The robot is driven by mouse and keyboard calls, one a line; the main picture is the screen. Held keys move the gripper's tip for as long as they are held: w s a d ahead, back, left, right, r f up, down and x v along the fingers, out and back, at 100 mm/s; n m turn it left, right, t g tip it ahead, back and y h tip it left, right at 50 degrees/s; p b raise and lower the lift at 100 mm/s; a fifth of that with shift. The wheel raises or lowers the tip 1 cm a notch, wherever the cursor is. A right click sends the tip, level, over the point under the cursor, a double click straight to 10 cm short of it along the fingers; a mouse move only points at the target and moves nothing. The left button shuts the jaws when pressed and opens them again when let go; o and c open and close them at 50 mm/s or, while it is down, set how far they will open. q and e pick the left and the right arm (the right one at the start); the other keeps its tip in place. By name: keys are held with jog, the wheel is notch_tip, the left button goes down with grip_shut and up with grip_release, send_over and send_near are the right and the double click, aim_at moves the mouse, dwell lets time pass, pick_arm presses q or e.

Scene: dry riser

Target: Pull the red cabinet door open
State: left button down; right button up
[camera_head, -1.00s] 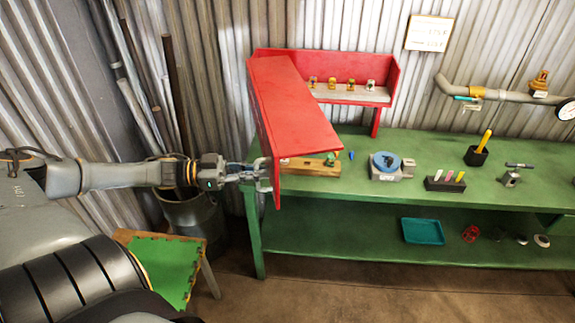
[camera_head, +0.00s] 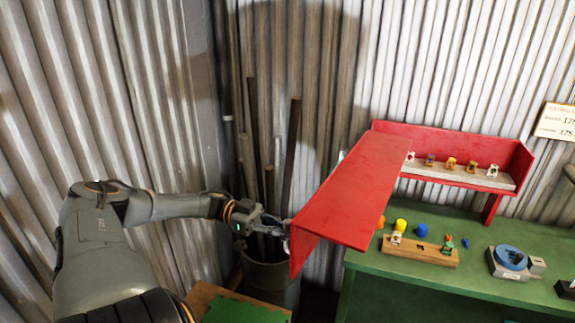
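The red cabinet (camera_head: 470,148) stands at the back of the green bench, its front uncovered and its inside shelf showing. Its red door (camera_head: 352,195) stands swung out toward the front left, past the bench's left end. My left gripper (camera_head: 286,232) is at the door's outer left edge, touching or very close to it. The door edge and the small size hide the fingertips, so I cannot tell if they are closed on a handle. My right gripper is not in view.
The green bench (camera_head: 400,264) carries a wooden block (camera_head: 420,251) with small coloured parts and a blue round device (camera_head: 510,257). A bin (camera_head: 268,278) with upright pipes stands below my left gripper, close to the corrugated wall. A wooden-edged green board (camera_head: 240,308) lies at the bottom.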

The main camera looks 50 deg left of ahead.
pick_arm(q)
jog(key=shift+s+a+f, duration=0.15)
jog(key=shift+a, duration=0.1)
jog(key=shift+d, duration=0.15)
jog(key=c, duration=1.4)
grip_release()
jog(key=shift+c, duration=0.2)
jog(key=v, duration=1.2)
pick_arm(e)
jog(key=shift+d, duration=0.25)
